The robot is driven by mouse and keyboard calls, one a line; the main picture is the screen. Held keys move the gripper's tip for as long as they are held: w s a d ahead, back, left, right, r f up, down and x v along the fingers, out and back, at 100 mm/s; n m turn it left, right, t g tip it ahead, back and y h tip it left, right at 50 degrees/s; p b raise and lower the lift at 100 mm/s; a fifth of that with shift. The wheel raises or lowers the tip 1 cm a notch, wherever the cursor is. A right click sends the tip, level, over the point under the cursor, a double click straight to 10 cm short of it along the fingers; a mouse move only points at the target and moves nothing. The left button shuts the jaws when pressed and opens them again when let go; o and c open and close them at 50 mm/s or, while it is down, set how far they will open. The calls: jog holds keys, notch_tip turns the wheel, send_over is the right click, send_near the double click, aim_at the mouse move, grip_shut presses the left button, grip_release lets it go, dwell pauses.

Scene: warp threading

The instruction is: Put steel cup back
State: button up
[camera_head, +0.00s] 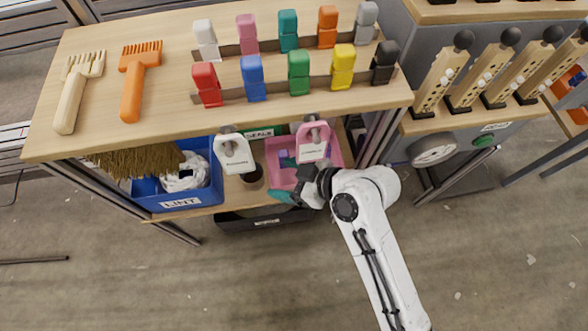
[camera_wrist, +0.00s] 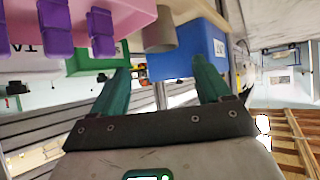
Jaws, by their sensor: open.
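The steel cup (camera_head: 252,176) stands on the lower shelf between the blue bin and the pink bin, and looks dark from above. In the wrist view, a plain grey cup (camera_wrist: 160,32) shows between the pink and blue bins, beyond my fingertips. My gripper (camera_head: 287,197) is at the front of the shelf, by the front of the pink bin and to the right of the cup. Its teal fingers (camera_wrist: 164,80) are spread apart with nothing between them. The cup is apart from the fingers.
The blue bin (camera_head: 177,204) holds white lint. The pink bin (camera_head: 281,178) holds purple pieces. White tags (camera_head: 236,155) hang above the lower shelf. The upper wooden top (camera_head: 180,95) carries colored clips and two brushes. A black bin (camera_head: 235,223) sits below. The floor in front is clear.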

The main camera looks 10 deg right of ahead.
jog(key=s+d+f+m+g+h, duration=0.2)
jog(key=s+d+m+h, duration=0.2)
jog(key=s+d, duration=0.6)
jog(key=s+d+f+m+g+h, duration=0.1)
jog(key=s+d+m+g+h, duration=0.2)
jog(key=s+d, duration=0.7)
jog(key=d+m+h, duration=0.2)
jog(key=m, duration=0.2)
jog(key=shift+s+d+f+g, duration=0.3)
jog(key=shift+s+d+f, duration=0.05)
jog(key=shift+d+f, duration=0.05)
